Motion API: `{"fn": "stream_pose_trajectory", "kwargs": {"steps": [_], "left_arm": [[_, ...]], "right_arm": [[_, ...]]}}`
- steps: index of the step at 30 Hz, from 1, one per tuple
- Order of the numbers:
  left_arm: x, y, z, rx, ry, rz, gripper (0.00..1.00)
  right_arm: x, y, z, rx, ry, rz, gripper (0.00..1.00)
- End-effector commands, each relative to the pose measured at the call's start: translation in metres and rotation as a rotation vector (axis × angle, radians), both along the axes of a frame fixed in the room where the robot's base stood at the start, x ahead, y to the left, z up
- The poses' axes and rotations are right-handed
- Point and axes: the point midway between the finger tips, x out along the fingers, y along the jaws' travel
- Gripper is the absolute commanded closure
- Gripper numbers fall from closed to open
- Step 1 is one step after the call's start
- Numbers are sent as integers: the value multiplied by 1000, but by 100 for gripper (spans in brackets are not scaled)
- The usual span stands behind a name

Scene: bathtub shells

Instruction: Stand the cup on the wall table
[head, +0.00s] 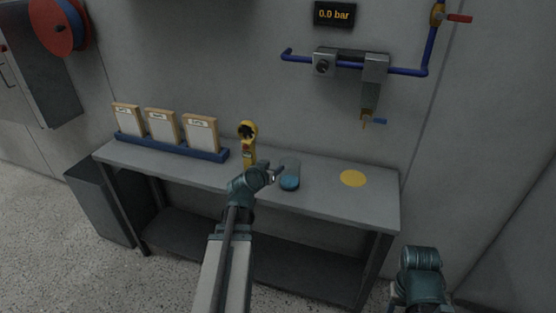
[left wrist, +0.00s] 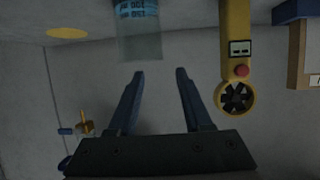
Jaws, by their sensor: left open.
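A clear cup (head: 290,170) with a blue band low on it stands upright on the grey wall table (head: 330,195). It also shows in the left wrist view (left wrist: 138,38), where the picture is upside down. My left gripper (head: 276,175) is open and empty, close beside the cup on its left in the head view. In the left wrist view its two fingers (left wrist: 160,73) point toward the table, with the cup beyond the tips and a little to the left. My right gripper is not in view; only part of my right arm shows.
A yellow handheld meter (head: 248,142) stands left of the cup. A blue rack (head: 170,147) of boxes is farther left. A yellow disc (head: 353,178) marks the table on the right, with clear room around it. Blue piping (head: 400,71) with a nozzle is on the wall above.

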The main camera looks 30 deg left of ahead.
Motion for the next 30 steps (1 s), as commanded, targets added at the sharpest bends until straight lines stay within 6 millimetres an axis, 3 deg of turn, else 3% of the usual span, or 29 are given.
{"fn": "stream_pose_trajectory", "kwargs": {"steps": [1,7,21,23,26,30], "left_arm": [[-11,-3,6,0,0,1,50],[-28,-6,13,0,0,0,50],[-29,-13,11,-4,9,-14,50],[-25,-30,6,-14,36,-50,50],[-17,-86,-13,-48,131,-159,50],[-27,-194,-53,-93,367,-349,50]], "right_arm": [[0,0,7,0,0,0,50],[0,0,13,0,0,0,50],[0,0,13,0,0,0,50],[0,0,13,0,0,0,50],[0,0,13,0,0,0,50],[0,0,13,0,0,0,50]]}}
